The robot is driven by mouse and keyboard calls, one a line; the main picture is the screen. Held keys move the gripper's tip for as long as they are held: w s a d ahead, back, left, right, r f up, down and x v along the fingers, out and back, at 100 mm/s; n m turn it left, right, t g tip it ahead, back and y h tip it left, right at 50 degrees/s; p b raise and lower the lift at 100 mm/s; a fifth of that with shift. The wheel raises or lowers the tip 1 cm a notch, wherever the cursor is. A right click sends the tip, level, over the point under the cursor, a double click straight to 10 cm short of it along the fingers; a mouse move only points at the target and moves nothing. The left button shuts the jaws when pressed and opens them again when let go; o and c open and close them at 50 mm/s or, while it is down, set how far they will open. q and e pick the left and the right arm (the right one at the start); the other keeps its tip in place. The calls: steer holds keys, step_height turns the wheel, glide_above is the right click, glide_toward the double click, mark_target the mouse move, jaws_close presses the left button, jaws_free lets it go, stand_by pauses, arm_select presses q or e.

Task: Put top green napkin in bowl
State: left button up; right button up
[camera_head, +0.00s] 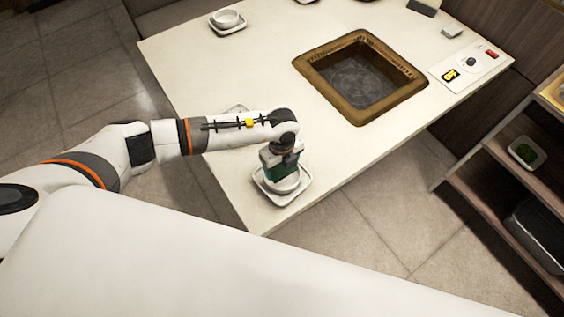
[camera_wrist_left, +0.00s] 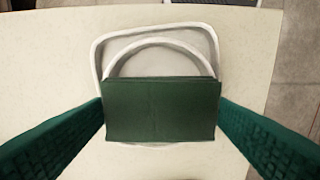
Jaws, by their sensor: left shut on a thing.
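My left gripper (camera_head: 279,162) is shut on the green napkin (camera_wrist_left: 162,112), a folded dark green rectangle spanning the two textured green fingers in the left wrist view. The gripper points down over a white bowl (camera_head: 290,184) near the front corner of the table. The bowl sits on a squarish white plate (camera_head: 304,194). In the left wrist view the napkin covers the near part of the bowl (camera_wrist_left: 165,44); the far rim shows beyond it. I cannot tell whether the napkin touches the bowl. My right gripper is not in view.
The pale table (camera_head: 215,80) has a square sunken grill (camera_head: 318,78) with a brown frame and a control panel (camera_head: 470,66). Another bowl (camera_head: 227,18) stands at the back left.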

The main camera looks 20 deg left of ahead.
mark_target(282, 168)
arm_select(q)
steer(key=shift+f, duration=0.15)
steer(key=shift+f+b, duration=0.5)
steer(key=shift+b, duration=0.05)
steer(key=o, duration=1)
steer(key=shift+c, duration=0.2)
steer(key=shift+r+p, duration=0.55)
steer(key=shift+r, duration=0.15)
step_height(282, 168, up, 12)
steer(key=b, duration=0.3)
steer(key=shift+s+f, duration=0.1)
